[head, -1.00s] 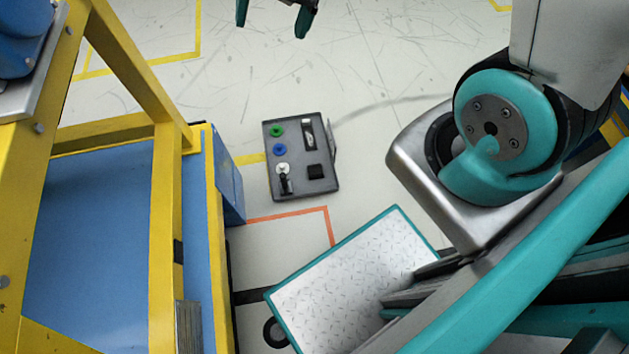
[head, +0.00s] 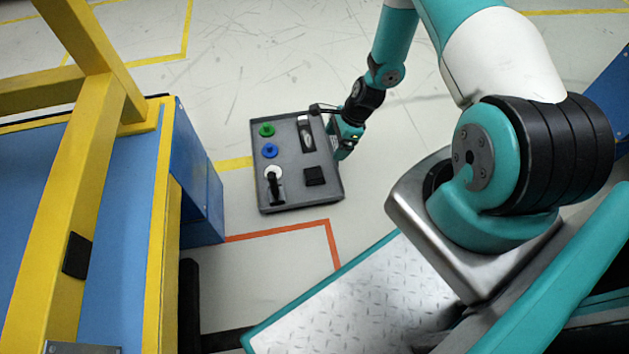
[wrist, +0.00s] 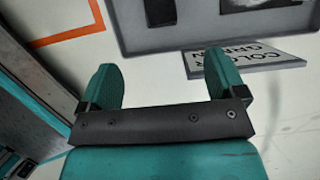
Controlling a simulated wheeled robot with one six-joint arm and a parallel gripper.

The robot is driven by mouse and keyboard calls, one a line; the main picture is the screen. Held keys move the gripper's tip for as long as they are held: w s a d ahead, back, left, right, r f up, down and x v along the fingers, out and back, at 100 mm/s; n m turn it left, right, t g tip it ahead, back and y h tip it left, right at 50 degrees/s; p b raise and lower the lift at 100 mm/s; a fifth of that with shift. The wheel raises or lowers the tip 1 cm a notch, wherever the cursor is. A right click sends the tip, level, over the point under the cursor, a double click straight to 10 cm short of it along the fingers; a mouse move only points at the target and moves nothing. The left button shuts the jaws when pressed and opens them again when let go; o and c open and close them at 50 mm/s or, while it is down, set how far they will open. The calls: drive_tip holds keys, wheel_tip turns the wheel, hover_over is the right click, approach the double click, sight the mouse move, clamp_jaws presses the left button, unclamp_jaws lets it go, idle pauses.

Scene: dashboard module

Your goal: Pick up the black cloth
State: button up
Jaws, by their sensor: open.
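The black cloth (head: 314,176) is a small dark square lying flat on the lower right of the grey dashboard module (head: 291,194) in the head view. In the wrist view a dark patch (wrist: 160,11), likely the cloth, is cut by the top edge. My gripper (head: 346,138) is at the module's right edge in the head view, its fingers partly hidden. In the wrist view my gripper (wrist: 163,72) is open with nothing between its fingers, pointing towards the module's edge and apart from the cloth.
The module also carries a green knob (head: 266,130), a blue knob (head: 270,150), a black-and-white lever (head: 275,184) and a switch (head: 305,133). A lettered plate (wrist: 248,58) sits at its edge. A blue-and-yellow structure (head: 100,220) stands left. Floor beyond is clear.

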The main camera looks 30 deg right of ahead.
sight(315, 173)
drive_tip(key=b+x, duration=0.7)
drive_tip(key=x, duration=0.8)
drive_tip(key=shift+a+f+b, duration=0.1)
drive_tip(key=shift+f+b, duration=0.2)
drive_tip(key=shift+r, duration=0.1)
drive_tip(key=shift+c, duration=0.2)
drive_tip(key=c, duration=1)
drive_tip(key=shift+c, duration=0.2)
wheel_tip(315, 173, up, 20)
drive_tip(key=p, duration=1)
drive_tip(key=shift+p, duration=0.4)
